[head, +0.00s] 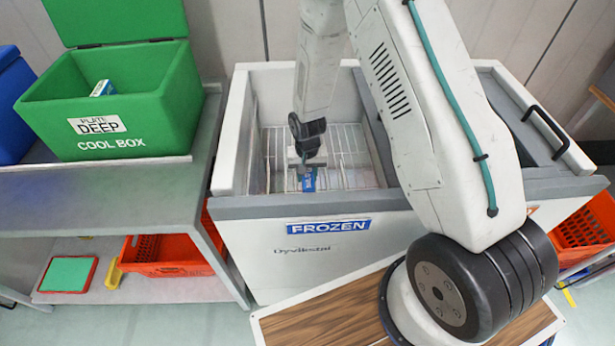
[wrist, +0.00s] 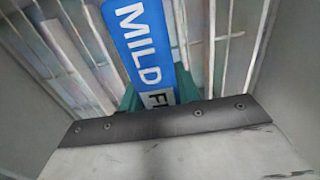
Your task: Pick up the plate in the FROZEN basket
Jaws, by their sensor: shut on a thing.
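A blue pack with white letters reading "MILD" and a partly hidden "FI" shows close up in the wrist view (wrist: 142,35). In the head view the blue pack (head: 309,181) is small, inside the white freezer chest labelled FROZEN (head: 328,227). My gripper (head: 306,165) reaches down into the chest and is shut on the pack. Its teal fingers show on both sides of the pack in the wrist view (wrist: 158,92). The pack's lower end is hidden by the gripper body. No round dish shows in the chest.
Wire racks (head: 345,145) line the chest; its walls (head: 233,135) stand close around my gripper. A green cool box (head: 112,110) labelled "PLATE DEEP" stands open on the grey table (head: 110,195) at left, a small pack (head: 102,88) inside. Orange baskets (head: 165,257) sit below.

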